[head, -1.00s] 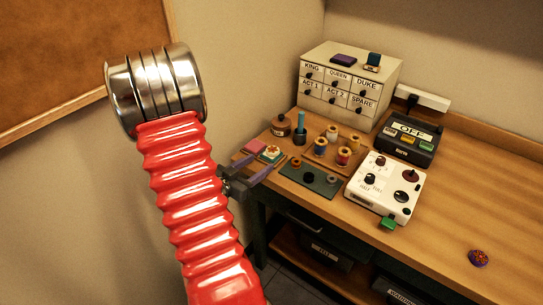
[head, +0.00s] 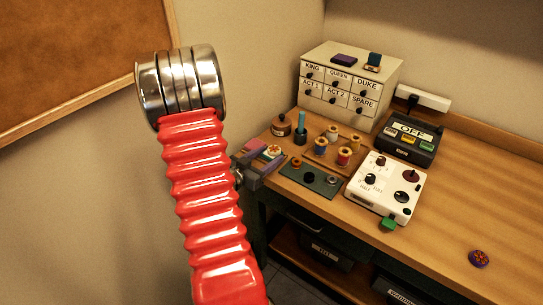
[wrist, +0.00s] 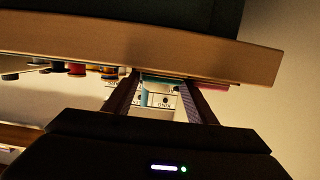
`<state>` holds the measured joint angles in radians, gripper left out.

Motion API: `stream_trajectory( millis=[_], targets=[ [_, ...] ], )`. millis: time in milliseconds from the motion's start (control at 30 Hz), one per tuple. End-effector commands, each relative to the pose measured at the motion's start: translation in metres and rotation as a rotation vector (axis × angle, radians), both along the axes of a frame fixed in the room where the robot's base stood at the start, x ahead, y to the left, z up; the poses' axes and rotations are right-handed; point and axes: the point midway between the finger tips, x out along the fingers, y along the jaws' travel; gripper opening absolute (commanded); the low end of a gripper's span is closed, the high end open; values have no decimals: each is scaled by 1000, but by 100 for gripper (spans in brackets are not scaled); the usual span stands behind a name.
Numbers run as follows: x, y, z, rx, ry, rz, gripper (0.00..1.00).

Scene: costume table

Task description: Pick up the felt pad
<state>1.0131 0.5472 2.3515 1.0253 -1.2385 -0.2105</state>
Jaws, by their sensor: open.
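Small flat square pads lie at the table's near left corner in the head view: a pink one (head: 256,145) and a teal-and-red one with a pale patterned top (head: 272,152). I cannot tell for sure which is the felt pad. My gripper (head: 261,160) is open, just in front of this corner, its two fingers pointing toward the pads. In the wrist view, which is upside down, a teal edge (wrist: 162,79) shows between the fingers (wrist: 163,84), and a pink edge (wrist: 228,84) beyond one finger. Nothing is held; the finger bodies partly hide the corner.
The wooden table (head: 455,215) has free room at right, with a small patterned round thing (head: 479,258). Near the gripper are a dark green board (head: 322,184), thread spools (head: 344,156) and a brown jar (head: 281,126).

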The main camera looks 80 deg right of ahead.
Motion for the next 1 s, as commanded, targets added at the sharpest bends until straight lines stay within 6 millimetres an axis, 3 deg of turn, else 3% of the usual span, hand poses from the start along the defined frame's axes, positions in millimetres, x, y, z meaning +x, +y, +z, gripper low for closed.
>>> stream_trajectory(
  millis=[533, 900, 1000],
  targets=[
    [1, 0, 0, 0, 0, 3, 52],
    [1, 0, 0, 0, 0, 3, 25],
    [1, 0, 0, 0, 0, 3, 23]
  ],
)
